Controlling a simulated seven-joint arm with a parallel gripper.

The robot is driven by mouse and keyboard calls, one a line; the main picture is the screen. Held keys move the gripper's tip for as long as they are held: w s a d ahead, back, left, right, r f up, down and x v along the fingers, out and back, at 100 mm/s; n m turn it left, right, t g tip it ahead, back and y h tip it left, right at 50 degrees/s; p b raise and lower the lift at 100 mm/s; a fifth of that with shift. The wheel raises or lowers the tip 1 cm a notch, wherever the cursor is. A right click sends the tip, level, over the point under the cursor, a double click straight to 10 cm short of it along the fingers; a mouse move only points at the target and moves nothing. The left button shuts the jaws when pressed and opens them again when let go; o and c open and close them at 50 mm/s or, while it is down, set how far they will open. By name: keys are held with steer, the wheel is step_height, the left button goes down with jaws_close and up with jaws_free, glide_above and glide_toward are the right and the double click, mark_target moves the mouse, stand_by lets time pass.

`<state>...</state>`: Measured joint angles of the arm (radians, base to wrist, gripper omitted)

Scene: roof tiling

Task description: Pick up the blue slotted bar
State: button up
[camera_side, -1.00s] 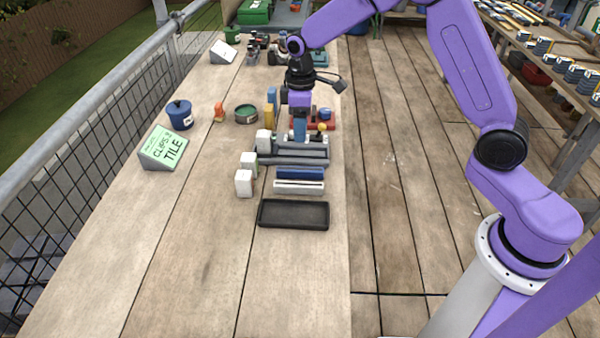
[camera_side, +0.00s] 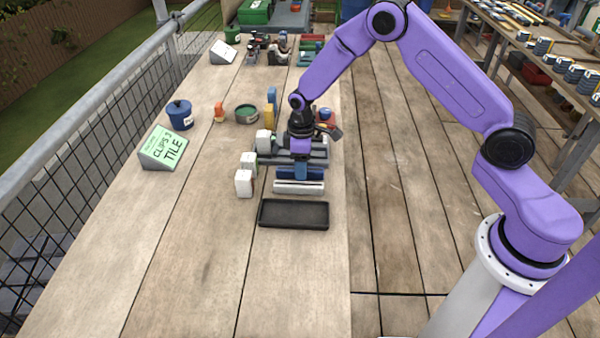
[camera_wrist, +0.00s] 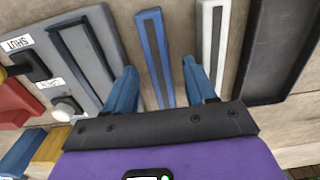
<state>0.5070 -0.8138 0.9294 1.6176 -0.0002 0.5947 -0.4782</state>
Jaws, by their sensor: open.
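The blue slotted bar (camera_side: 285,174) lies on the bench between a grey fixture and a white slotted bar (camera_side: 298,188). My gripper (camera_side: 301,172) is over the blue bar, pointing down, and hides part of its middle. In the wrist view the blue slotted bar (camera_wrist: 153,45) runs between the two open blue fingers of my gripper (camera_wrist: 160,68). Nothing is held. The right finger is close to the white slotted bar (camera_wrist: 213,45). I cannot tell how far the fingertips are above the bench.
A black tray (camera_side: 293,226) lies in front of the white bar. The grey fixture (camera_wrist: 70,60) with a "SHUT" label is on the other side. The bench's front is clear.

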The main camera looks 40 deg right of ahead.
steer(key=shift+f, duration=0.25)
jaws_close()
steer(key=shift+r, duration=0.1)
